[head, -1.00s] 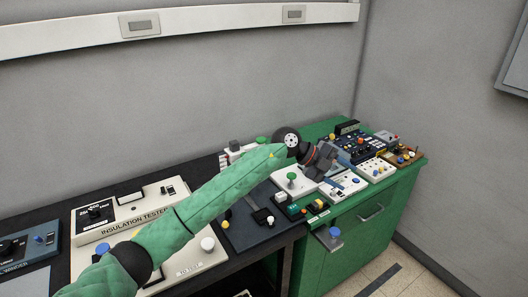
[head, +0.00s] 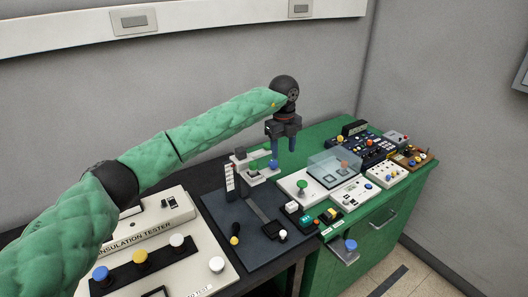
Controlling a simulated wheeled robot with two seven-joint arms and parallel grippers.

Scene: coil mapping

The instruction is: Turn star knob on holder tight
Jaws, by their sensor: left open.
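My left gripper (head: 284,150) points down with its two blue-tipped fingers apart and nothing between them. It is above and slightly right of a stand, the likely holder (head: 240,166), which has a pale upright, a scale and a short arm on a dark base plate (head: 227,207). A blue knob (head: 273,165) sits at the right end of that arm, just below and left of the fingertips. My right gripper is not in view.
Right of the stand, a white device with a green knob (head: 302,185) and a clear-covered box (head: 335,168) stand close by. Several instruments fill the green cabinet top (head: 310,144). An insulation tester (head: 180,208) is at left. A blue knob on a bracket (head: 350,245) juts out in front.

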